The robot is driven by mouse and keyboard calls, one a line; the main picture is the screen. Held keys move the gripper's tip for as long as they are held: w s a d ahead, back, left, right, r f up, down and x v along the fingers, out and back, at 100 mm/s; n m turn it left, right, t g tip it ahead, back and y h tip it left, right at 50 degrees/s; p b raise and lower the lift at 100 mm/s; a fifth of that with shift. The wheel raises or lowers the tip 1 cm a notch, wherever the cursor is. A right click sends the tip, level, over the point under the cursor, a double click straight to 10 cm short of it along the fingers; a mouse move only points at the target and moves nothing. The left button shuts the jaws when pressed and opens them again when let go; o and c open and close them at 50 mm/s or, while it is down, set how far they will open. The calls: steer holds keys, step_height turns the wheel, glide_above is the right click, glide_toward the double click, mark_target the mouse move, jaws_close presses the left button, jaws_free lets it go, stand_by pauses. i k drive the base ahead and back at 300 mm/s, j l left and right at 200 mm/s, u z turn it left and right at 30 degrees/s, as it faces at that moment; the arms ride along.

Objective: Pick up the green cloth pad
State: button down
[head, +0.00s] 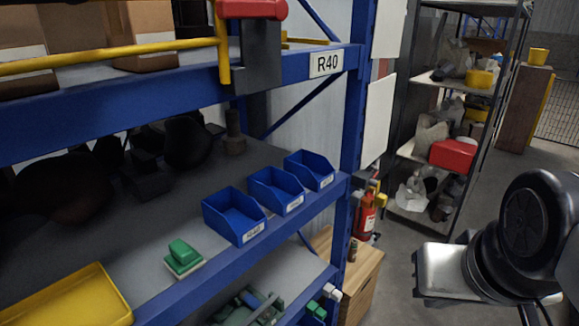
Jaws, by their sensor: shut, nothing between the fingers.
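A small green pad (183,255), with a raised upper part and a pale underside, sits on the grey middle shelf (155,215) near its front edge. It lies between a yellow tray and the blue bins. Nothing touches it from above. A black and silver part of my arm shows at the right edge, well apart from the pad. The fingers of my gripper are not visible.
A yellow tray (75,298) lies left of the pad. Three blue bins (236,217) stand to its right. Dark objects (70,185) fill the shelf's back left. A blue upper beam (180,85) crosses above. A blue upright (358,110) bounds the rack's right side.

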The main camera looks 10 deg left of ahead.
mark_target(183, 259)
steer(key=u, duration=1.65)
steer(key=i+l+u, duration=0.1)
steer(key=u, duration=0.35)
steer(key=l+u, duration=0.45)
steer(key=i+j, duration=0.05)
steer(key=j, duration=0.05)
